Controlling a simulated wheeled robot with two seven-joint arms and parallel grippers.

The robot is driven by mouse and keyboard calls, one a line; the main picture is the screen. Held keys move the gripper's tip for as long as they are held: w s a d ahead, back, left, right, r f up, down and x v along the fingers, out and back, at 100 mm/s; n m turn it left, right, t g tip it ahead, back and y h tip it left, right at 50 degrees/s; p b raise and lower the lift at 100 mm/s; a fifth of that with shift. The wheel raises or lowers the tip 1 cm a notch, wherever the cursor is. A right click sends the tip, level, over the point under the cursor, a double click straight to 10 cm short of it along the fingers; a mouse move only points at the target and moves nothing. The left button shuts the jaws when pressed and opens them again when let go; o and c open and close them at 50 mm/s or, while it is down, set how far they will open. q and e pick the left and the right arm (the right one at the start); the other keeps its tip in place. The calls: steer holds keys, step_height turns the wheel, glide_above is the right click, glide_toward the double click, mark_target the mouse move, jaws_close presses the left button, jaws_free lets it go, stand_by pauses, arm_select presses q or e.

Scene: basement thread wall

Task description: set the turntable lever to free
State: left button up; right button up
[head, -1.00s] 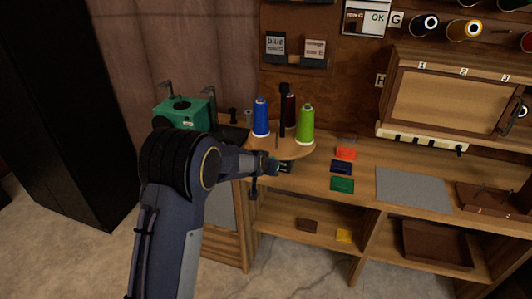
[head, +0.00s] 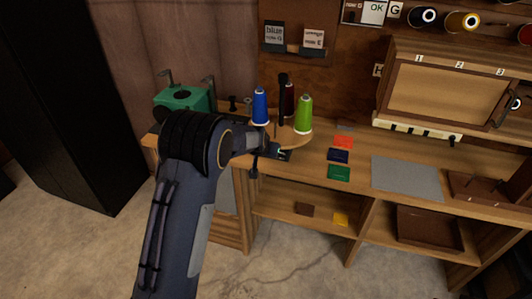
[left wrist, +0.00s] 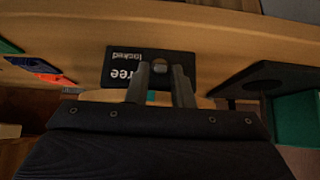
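The wooden turntable (head: 294,139) stands at the left of the bench and carries blue, dark red and green thread cones. In the left wrist view a black plate (left wrist: 118,65) bears the words "free" and "locked", upside down; a finger partly covers "free". A small grey lever knob (left wrist: 160,68) sits at the plate, right of the words. My left gripper (left wrist: 161,75) has its fingers apart, one on each side of the knob; firm contact is not visible. In the head view my left gripper (head: 280,153) is at the turntable's front edge, hiding the lever. My right gripper is out of view.
A green machine (head: 184,101) stands left of the turntable. Orange, navy and green cards (head: 339,173) and a grey mat (head: 408,179) lie to the right. A shelf (head: 300,196) runs below the bench top. A cabinet (head: 442,95) stands at the back right.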

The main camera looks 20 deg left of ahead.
arm_select(q)
steer(key=shift+o, duration=1.1)
steer(key=v, duration=0.7)
steer(key=shift+s+r, duration=0.3)
steer(key=s+a+r+n+h, duration=0.1)
steer(key=s+r, duration=0.2)
steer(key=s, duration=0.3)
steer(key=s+a+r+n+g+h+p, duration=0.1)
steer(key=s+a+r, duration=0.15)
steer(key=s, duration=0.35)
steer(key=s+r+h, duration=0.1)
steer(key=s+r, duration=0.3)
steer(key=s, duration=0.2)
steer(key=s+d+g+p, duration=0.1)
steer(key=s+d, duration=0.1)
steer(key=s, duration=2.1)
steer(key=shift+d+f+h, duration=0.2)
steer(key=shift+d+h, duration=0.1)
steer(key=shift+d, duration=0.1)
